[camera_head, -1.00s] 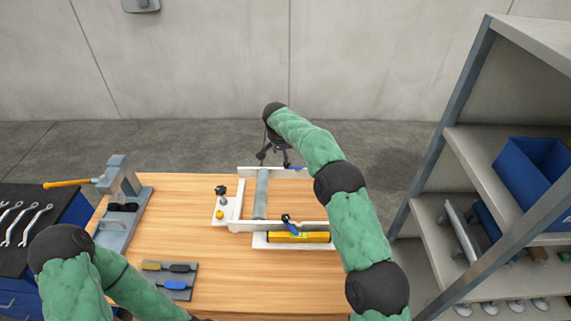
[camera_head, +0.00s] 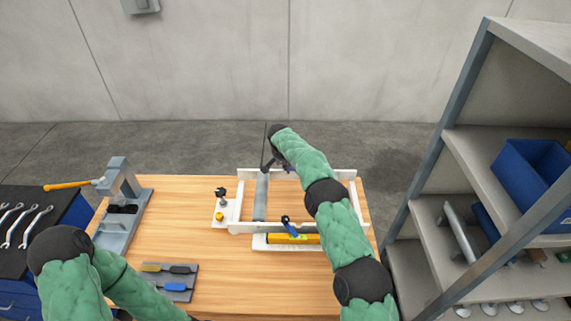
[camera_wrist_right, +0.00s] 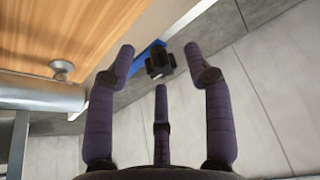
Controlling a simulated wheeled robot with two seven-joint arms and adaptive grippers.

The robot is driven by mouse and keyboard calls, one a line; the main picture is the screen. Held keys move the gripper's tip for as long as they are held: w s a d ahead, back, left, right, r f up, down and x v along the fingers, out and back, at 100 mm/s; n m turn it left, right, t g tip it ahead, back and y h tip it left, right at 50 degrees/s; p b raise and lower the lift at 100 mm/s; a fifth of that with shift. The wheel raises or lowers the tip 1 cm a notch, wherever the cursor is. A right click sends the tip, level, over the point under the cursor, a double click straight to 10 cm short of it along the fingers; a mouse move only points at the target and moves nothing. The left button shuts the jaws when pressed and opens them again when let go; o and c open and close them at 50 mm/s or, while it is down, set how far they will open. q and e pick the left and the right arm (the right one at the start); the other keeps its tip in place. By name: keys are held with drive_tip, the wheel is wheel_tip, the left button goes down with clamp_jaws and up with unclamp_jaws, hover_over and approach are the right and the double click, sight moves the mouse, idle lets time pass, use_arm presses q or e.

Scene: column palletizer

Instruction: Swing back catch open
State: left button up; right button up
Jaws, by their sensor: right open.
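The white frame (camera_head: 352,205) lies on the wooden bench and holds a grey roller (camera_head: 261,198), which also shows in the right wrist view (camera_wrist_right: 40,96). The back catch has a blue bar and a black knob (camera_wrist_right: 160,62) at the frame's far rail; in the head view my right arm hides it. My right gripper (camera_head: 268,163) is open above the far rail, near the roller's back end. In the wrist view its fingers spread around the knob's place in the picture; contact cannot be told. The front catch (camera_head: 290,225) has a blue lever with a black knob. My left gripper is out of view.
A small white block with a black knob (camera_head: 221,193) stands left of the frame. A grey press (camera_head: 119,205) and a tool tray (camera_head: 177,270) are further left. A shelf with a blue bin (camera_head: 531,180) stands at right. Bench is clear at front right.

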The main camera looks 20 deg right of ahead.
drive_tip(key=shift+c, duration=0.3)
clamp_jaws()
